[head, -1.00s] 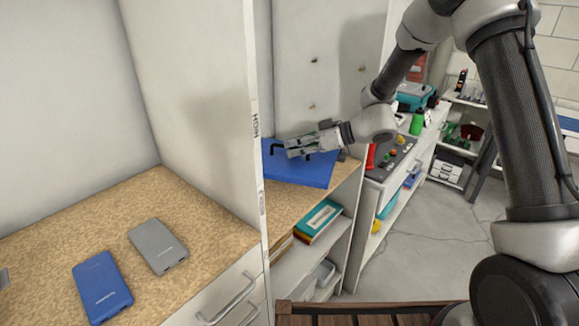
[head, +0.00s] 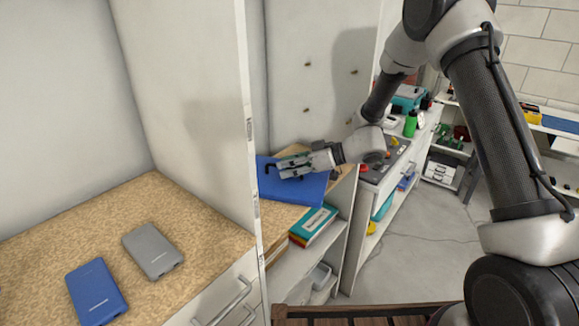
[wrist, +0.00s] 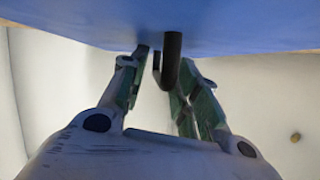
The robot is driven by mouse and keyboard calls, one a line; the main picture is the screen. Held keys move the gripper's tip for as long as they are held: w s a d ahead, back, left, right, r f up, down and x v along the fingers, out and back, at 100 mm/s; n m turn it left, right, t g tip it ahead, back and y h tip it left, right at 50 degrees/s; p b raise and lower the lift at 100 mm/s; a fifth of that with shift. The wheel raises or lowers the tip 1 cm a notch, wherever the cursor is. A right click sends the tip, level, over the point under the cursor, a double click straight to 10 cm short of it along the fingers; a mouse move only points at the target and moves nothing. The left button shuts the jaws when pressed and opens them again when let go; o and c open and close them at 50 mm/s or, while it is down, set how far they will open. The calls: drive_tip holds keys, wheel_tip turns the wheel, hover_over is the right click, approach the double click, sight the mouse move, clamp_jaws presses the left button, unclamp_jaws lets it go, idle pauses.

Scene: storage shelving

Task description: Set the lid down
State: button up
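The lid is a flat blue panel (head: 309,190) with a black hook-shaped handle, over the wooden top of the low shelf unit beyond the white partition. My gripper (head: 272,170) is above the lid at its handle. In the wrist view the blue lid (wrist: 90,22) fills the upper edge.
The white partition (head: 190,110) stands close to the left of the lid. A teal box (head: 313,222) sits on the shelf below. Bare wooden top (head: 278,216) shows in front of the lid. A blue power bank (head: 97,291) and grey one (head: 153,251) lie on the left counter.

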drive_tip(key=shift+r, duration=0.15)
drive_tip(key=v, duration=1.2)
drive_tip(key=s+d+r+m+g+h, duration=0.1)
drive_tip(key=s+d+r+m+h, duration=0.1)
drive_tip(key=s+d+r, duration=0.4)
drive_tip(key=s+d+r+m+g+h, duration=0.1)
drive_tip(key=s+r+h, duration=0.2)
drive_tip(key=s, duration=0.5)
drive_tip(key=s+d+r+m+t+h, duration=0.2)
drive_tip(key=s+d+r+m+h, duration=0.1)
drive_tip(key=s+d, duration=0.4)
drive_tip(key=s+d+r+m+t+h, duration=0.1)
drive_tip(key=s+d+r+m+h, duration=0.3)
drive_tip(key=s+d+m, duration=0.3)
drive_tip(key=s+d+h, duration=0.1)
drive_tip(key=d, duration=0.3)
drive_tip(key=shift+s+d+t, duration=0.2)
drive_tip(key=shift+d+t, duration=0.15)
drive_tip(key=shift+t, duration=0.05)
